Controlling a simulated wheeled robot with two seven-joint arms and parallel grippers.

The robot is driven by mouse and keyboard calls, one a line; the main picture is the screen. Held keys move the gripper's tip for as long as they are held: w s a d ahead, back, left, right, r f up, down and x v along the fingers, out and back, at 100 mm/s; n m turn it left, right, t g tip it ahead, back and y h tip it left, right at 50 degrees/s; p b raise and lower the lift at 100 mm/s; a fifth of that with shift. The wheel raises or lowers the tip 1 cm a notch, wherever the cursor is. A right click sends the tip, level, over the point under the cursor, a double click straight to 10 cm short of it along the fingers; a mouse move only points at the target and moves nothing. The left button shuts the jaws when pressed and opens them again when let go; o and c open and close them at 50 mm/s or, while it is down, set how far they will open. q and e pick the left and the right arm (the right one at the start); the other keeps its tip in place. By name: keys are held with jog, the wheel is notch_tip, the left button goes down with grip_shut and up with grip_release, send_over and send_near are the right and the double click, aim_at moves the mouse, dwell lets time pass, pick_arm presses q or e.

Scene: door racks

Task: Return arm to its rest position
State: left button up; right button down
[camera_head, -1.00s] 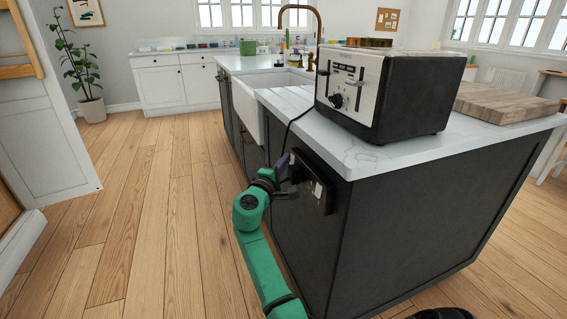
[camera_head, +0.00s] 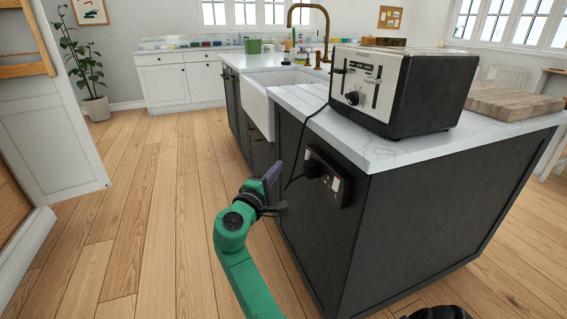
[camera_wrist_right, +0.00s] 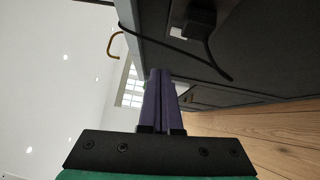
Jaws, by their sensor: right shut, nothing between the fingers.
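My right arm is green, with a gripper (camera_head: 273,175) whose purple fingers are shut and empty. It hangs in the air to the left of the island's dark end panel, apart from the outlet (camera_head: 341,185). In the right wrist view the fingers (camera_wrist_right: 160,73) lie together with nothing between them. A black plug (camera_head: 313,169) sits in the outlet, and it also shows in the right wrist view (camera_wrist_right: 198,22). Its black cord runs up over the counter edge to the toaster (camera_head: 400,90). My left gripper is out of view.
The kitchen island (camera_head: 420,220) with a pale counter fills the right side. A wooden board (camera_head: 505,102) lies behind the toaster. A white sink (camera_head: 257,105) is set in its left side. The wooden floor (camera_head: 150,210) on the left is clear, with a potted plant (camera_head: 85,65) at the back.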

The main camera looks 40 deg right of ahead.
jog(key=shift+s+a, duration=0.3)
jog(key=shift+a, duration=0.35)
